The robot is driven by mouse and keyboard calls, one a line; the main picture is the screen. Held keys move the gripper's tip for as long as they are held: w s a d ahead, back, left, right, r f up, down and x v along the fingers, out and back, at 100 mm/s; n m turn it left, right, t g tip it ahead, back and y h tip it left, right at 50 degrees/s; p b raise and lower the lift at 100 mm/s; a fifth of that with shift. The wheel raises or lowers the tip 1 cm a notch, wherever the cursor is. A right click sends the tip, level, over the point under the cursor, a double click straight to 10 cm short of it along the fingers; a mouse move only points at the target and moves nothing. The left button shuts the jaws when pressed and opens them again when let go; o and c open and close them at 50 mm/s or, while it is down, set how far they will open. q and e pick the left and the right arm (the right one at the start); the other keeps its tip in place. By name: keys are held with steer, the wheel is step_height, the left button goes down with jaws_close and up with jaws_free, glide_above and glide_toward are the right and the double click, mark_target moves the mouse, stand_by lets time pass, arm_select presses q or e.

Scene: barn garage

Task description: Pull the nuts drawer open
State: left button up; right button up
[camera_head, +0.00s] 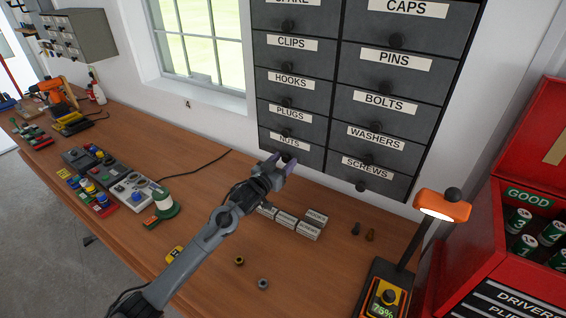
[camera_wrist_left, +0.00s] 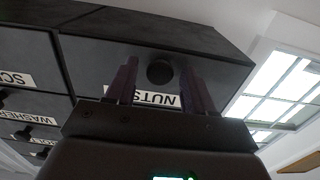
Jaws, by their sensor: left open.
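The nuts drawer (camera_head: 312,156) is the bottom-left drawer of the dark wall cabinet. Its front looks flush with its neighbours. The fingers are apart, one on each side of the knob, with gaps visible between. My right gripper is not in view.
The screws drawer (camera_head: 378,182) is to the right. Below, the wooden bench (camera_head: 210,262) holds small labelled boxes (camera_head: 286,221), loose nuts (camera_head: 262,284) and a green-and-white spool (camera_head: 166,206). An orange lamp (camera_head: 441,207) and a red tool chest (camera_head: 480,235) stand at the right.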

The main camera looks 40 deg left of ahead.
arm_select(q)
steer(key=shift+c, duration=0.3)
jaws_close()
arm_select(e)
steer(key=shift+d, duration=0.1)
arm_select(q)
steer(key=shift+d, duration=0.1)
